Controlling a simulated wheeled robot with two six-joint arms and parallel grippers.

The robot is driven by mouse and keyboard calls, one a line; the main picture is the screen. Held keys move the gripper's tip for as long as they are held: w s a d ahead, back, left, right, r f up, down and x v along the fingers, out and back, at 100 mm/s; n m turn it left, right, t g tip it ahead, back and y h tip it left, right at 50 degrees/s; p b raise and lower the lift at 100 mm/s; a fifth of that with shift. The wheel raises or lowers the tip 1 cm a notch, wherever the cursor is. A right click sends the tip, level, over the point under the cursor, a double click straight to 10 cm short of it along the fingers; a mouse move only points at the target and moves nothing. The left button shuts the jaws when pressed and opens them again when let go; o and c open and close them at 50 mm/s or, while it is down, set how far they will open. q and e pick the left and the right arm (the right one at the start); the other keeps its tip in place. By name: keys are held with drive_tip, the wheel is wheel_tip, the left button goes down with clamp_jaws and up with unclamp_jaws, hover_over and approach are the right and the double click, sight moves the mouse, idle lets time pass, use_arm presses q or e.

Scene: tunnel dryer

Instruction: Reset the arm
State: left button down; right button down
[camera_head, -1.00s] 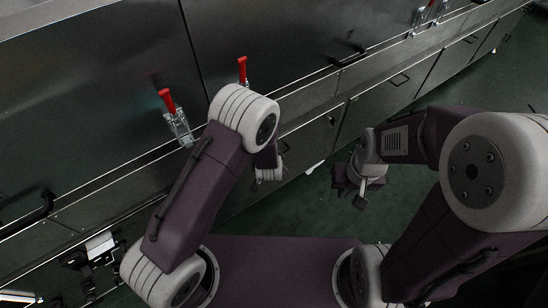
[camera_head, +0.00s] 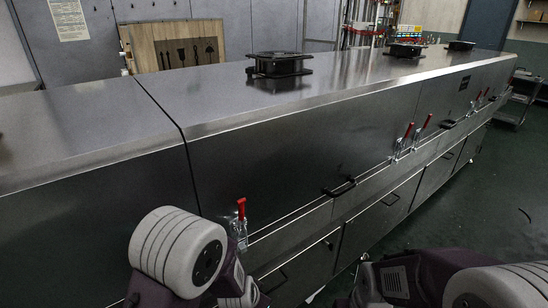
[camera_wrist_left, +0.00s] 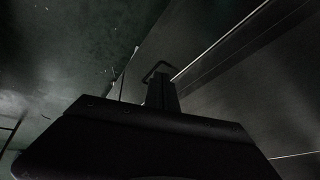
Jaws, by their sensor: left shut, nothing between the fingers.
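My left arm (camera_head: 178,255) is at the lower left of the head view, in front of the dryer's side. Its gripper is hidden or cut off there. In the left wrist view my left gripper (camera_wrist_left: 161,92) is a dark shape, its fingers together and nothing between them. My right arm (camera_head: 430,278) is at the lower right of the head view. Only a dark edge of its gripper (camera_head: 342,302) shows at the bottom border, too little to tell its jaws.
The long steel tunnel dryer (camera_head: 290,150) runs across the head view, with red-handled clamps (camera_head: 240,209) and black handles (camera_head: 340,189) on its side. Black fan units (camera_head: 279,65) sit on top. Green floor (camera_head: 490,195) lies open at the right.

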use_arm(q)
drive_tip(key=s+a+r+n+g, duration=0.4)
drive_tip(key=s+a+r+n, duration=0.25)
drive_tip(key=s+a, duration=0.5)
wheel_tip(320, 180, up, 20)
drive_tip(key=p, duration=1.8)
drive_tip(key=shift+s+a+y+p, duration=0.35)
drive_tip(key=shift+a+y+p, duration=0.05)
